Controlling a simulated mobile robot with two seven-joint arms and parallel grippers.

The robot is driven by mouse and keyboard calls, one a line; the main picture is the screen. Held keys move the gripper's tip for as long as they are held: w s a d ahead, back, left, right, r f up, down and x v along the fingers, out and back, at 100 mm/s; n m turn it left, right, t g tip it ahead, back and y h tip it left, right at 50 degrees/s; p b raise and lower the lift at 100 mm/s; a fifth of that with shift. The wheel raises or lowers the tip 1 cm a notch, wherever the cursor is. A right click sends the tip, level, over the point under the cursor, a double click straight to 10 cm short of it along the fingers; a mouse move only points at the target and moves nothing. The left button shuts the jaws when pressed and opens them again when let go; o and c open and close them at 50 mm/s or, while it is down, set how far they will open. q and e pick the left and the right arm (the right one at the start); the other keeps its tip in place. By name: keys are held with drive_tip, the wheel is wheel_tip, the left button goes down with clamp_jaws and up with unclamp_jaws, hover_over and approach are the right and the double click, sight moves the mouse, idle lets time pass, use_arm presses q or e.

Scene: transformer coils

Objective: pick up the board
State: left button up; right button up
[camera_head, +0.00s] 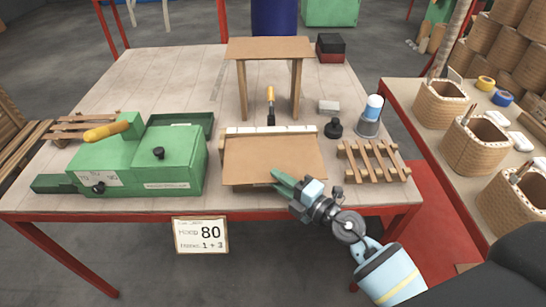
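My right gripper (281,178) comes in from the lower right. Its green fingertips are at the board's front edge, right of the edge's middle, and overlap it in the picture. Whether the fingers touch the board, or how far apart they are, cannot be told. My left gripper is not in view.
A green machine (165,158) with a yellow handle stands left of the board. A slatted wooden rack (373,162) lies close on its right. A raised wooden stand (270,48) is behind it. A side table with wound coils (475,143) is at right.

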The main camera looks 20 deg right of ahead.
clamp_jaws()
idle(1.4)
